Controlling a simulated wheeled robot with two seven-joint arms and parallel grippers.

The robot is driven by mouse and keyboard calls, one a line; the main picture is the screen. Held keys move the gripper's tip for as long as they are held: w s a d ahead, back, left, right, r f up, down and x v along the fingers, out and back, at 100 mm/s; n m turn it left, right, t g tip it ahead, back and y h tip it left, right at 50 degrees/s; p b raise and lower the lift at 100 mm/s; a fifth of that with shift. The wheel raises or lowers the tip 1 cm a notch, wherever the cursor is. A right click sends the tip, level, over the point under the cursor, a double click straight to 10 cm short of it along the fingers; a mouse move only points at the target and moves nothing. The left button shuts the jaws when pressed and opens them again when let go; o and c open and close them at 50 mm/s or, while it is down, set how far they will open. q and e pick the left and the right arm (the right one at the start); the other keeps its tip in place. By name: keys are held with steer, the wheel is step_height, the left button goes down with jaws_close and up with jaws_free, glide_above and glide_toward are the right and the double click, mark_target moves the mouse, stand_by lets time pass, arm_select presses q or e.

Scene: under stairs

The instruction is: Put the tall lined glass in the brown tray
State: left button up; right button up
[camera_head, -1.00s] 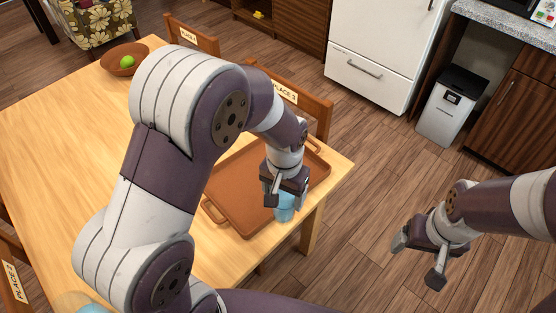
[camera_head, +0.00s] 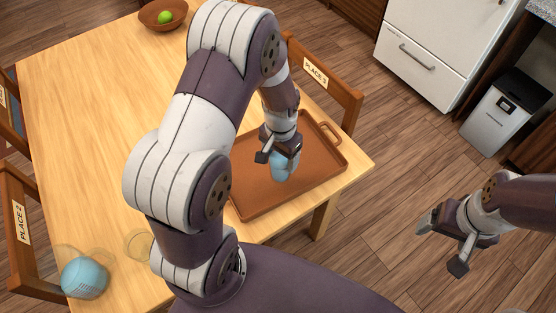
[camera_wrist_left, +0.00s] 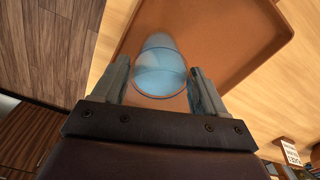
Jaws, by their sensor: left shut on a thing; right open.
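The brown tray (camera_head: 318,172) lies on the table's right end. My left gripper (camera_head: 281,158) is over the tray, shut on a bluish see-through glass (camera_head: 284,168). In the left wrist view the glass (camera_wrist_left: 160,68) sits between the two fingers of my left gripper (camera_wrist_left: 158,90), with the tray (camera_wrist_left: 236,35) behind it. I cannot make out lines on the glass, nor whether its base touches the tray. My right gripper (camera_head: 447,247) is open and empty, off the table at the right, above the floor.
A brown bowl (camera_head: 162,14) with a green fruit is at the far end. Chairs (camera_head: 335,88) stand around the table (camera_head: 85,130). A bin (camera_head: 504,110) is at the right.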

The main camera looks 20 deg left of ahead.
arm_select(q)
steer(key=shift+w+a+f, duration=0.1)
steer(key=shift+a+f, duration=0.05)
steer(key=shift+f, duration=0.6)
steer(key=shift+w+a+f, duration=0.1)
steer(key=shift+a+f, duration=0.1)
steer(key=shift+f, duration=0.6)
steer(key=shift+w+a+f, duration=0.1)
steer(key=shift+a+f, duration=0.05)
steer(key=shift+f, duration=0.6)
steer(key=shift+s, duration=0.1)
steer(key=shift+f, duration=0.1)
steer(key=o, duration=1.5)
steer(key=shift+n+t, duration=0.3)
steer(key=shift+n, duration=0.1)
steer(key=s+r, duration=0.1)
steer(key=r, duration=0.4)
steer(key=s+d+r, duration=0.1)
steer(key=r, duration=0.3)
steer(key=s+r, duration=0.1)
steer(key=r, duration=0.4)
steer(key=shift+s+d+r, duration=0.1)
steer(key=shift+d+r, duration=0.15)
steer(key=shift+r, duration=0.05)
steer(key=s+d+r+n, duration=0.1)
steer(key=s, duration=0.5)
steer(key=shift+s+d+r+n+t, duration=0.25)
steer(key=shift+d+r+n+t, duration=0.05)
steer(key=shift+d+r+t, duration=0.1)
